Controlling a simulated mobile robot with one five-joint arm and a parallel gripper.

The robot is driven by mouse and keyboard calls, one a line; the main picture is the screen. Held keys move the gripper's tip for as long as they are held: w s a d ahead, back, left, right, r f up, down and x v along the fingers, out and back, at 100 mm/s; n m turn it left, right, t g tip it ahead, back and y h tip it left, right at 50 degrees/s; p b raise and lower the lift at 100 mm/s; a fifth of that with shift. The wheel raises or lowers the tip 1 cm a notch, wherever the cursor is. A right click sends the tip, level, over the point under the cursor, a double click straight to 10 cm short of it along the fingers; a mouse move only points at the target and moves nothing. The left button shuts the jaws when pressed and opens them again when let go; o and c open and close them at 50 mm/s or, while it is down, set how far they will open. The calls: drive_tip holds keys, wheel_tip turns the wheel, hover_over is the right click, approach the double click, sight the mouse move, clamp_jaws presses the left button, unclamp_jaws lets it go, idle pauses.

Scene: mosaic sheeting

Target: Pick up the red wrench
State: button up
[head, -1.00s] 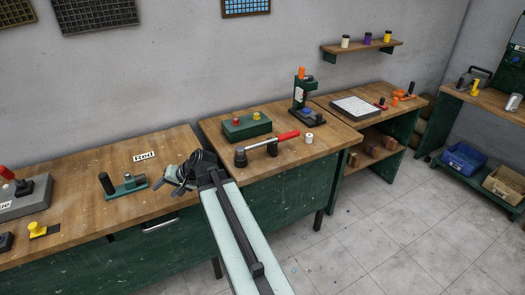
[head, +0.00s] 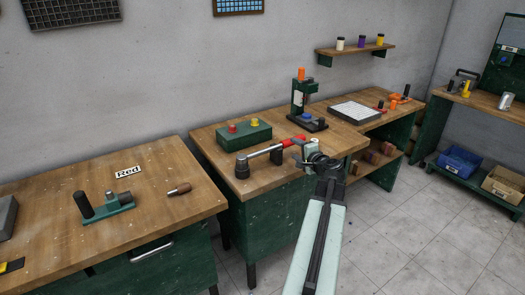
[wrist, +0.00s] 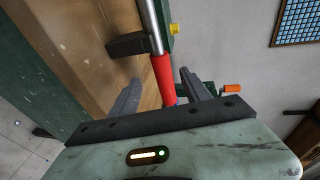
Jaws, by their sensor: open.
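The red wrench (head: 276,153) has a red handle and a silver shaft, and lies along the front part of the middle workbench. Its shaft runs left to a dark round head or block (head: 242,166). My gripper (head: 300,153) is open at the right end of the red handle, over the bench's front edge. In the wrist view the red handle (wrist: 164,76) points in between the two open fingers, with its near end hidden behind the gripper body. I cannot tell whether the fingers touch it.
A green box with red and yellow buttons (head: 244,133) stands behind the wrench. A small white cylinder (head: 312,143) is close behind my gripper. A green press (head: 303,105) stands farther back. The left bench (head: 150,215) holds a "Red" label (head: 128,172) and a wooden-handled tool (head: 179,189).

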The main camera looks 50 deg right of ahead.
sight(289, 144)
drive_tip(key=shift+w, duration=0.4)
drive_tip(key=b+x, duration=0.1)
drive_tip(key=x, duration=0.6)
drive_tip(key=shift+w+d, duration=0.15)
drive_tip(key=shift+d, duration=0.15)
clamp_jaws()
drive_tip(key=shift+r, duration=0.1)
idle(0.8)
